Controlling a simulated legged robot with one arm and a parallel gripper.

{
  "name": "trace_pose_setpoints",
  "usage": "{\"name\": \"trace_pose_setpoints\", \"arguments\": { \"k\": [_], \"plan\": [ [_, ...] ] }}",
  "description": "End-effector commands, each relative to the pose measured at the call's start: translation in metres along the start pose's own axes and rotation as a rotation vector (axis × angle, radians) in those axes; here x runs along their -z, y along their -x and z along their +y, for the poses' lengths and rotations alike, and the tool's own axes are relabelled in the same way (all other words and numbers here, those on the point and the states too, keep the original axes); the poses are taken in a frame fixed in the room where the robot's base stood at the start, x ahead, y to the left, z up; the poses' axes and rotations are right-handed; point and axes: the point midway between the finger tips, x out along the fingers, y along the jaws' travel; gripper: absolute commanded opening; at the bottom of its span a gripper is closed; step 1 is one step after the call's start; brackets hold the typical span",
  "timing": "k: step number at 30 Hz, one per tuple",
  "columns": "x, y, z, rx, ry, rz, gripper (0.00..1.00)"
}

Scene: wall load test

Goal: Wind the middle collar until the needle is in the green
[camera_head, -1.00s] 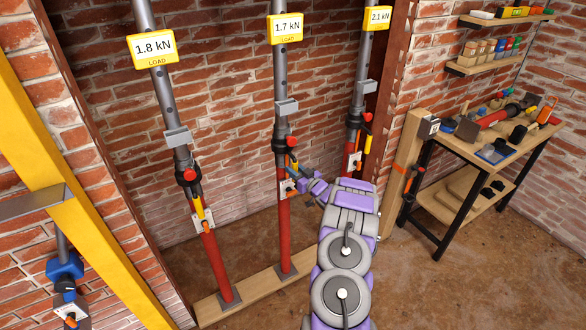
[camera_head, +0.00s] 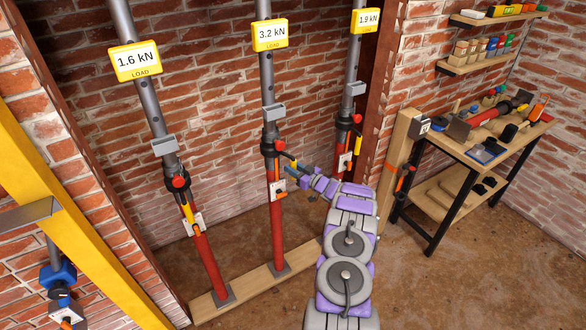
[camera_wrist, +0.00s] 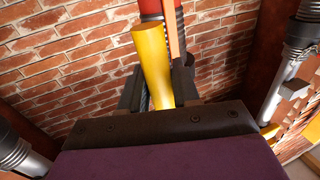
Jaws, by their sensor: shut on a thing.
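The middle prop has a red lower tube (camera_head: 277,235), a grey upper tube and a dark collar (camera_head: 271,139) with a red knob (camera_head: 280,145). Its yellow load sign (camera_head: 270,35) reads 3.2 kN. A white plate (camera_head: 278,191) with an orange part sits below the collar; no needle can be made out. My gripper (camera_head: 291,171) is just right of the collar. In the wrist view, a yellow handle (camera_wrist: 153,65) stands between the dark jaws of my gripper (camera_wrist: 160,92), which is shut on it. The prop's red tube shows behind the handle.
The left prop (camera_head: 210,262) reads 1.6 kN and the right prop (camera_head: 343,132) reads 1.9 kN. A timber sole plate (camera_head: 250,285) lies under the props. A yellow beam (camera_head: 75,235) crosses at left. A workbench (camera_head: 465,150) with tools stands at right. Open floor lies before it.

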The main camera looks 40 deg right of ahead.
Motion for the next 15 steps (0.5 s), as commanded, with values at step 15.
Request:
{"name": "trace_pose_setpoints", "arguments": {
  "k": [15],
  "plan": [
    [0.0019, -0.0002, -0.0032, 0.0, 0.003, -0.001, 0.32]
  ]
}}
